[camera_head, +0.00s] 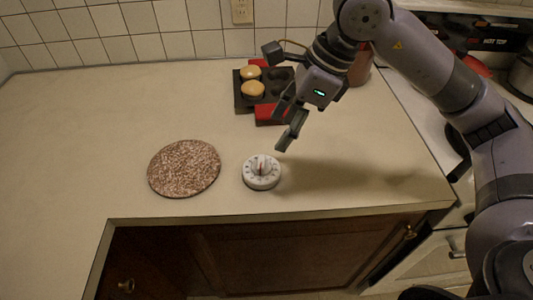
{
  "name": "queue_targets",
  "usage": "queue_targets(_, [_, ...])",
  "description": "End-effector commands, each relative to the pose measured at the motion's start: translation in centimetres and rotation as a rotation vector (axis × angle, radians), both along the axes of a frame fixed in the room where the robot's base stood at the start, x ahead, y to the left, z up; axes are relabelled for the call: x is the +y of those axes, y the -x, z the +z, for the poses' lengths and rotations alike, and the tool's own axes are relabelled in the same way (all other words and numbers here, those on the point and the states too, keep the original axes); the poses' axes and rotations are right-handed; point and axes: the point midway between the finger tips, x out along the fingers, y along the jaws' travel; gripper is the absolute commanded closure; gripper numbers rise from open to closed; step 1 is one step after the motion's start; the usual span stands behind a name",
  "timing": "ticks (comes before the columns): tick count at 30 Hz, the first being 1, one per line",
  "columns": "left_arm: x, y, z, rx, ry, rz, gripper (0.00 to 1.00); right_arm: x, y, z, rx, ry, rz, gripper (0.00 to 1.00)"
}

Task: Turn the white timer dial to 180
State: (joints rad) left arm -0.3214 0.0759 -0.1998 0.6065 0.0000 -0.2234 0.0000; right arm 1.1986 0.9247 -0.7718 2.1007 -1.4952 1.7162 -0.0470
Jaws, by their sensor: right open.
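The white timer dial (262,173) sits on the beige counter near its front edge. It is round, with dark marks around its face and a raised knob with a red mark on top. My right gripper (282,128) is open and empty. It hangs above and slightly right of the timer, apart from it, with its fingers pointing down and left. The numbers on the dial are too small to read. My left gripper is not in view.
A round speckled brown mat (184,168) lies left of the timer. A dark muffin tray (243,103) with red handles and two buns stands behind. A brown container (360,68) is partly hidden behind my arm. The left counter is clear.

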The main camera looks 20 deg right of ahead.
Motion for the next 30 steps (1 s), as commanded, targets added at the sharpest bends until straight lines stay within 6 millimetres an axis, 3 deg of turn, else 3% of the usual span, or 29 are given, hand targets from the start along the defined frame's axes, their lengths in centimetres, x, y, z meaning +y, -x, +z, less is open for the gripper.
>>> queue_targets(8, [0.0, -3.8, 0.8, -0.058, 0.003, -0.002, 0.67, 2.1, -0.8, -5.5, 0.004, 0.000, 0.002, 0.45])
queue_targets(13, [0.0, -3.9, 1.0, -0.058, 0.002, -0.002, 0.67, 2.9, -1.3, -7.8, 0.002, -0.001, 0.001, 0.45])
queue_targets(26, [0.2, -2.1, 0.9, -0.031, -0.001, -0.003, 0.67, 3.4, -1.5, -9.0, -0.001, -0.001, 0.001, 0.45])
queue_targets(30, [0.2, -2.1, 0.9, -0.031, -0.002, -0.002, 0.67, 3.4, -1.5, -9.0, -0.001, 0.001, 0.001, 0.52])
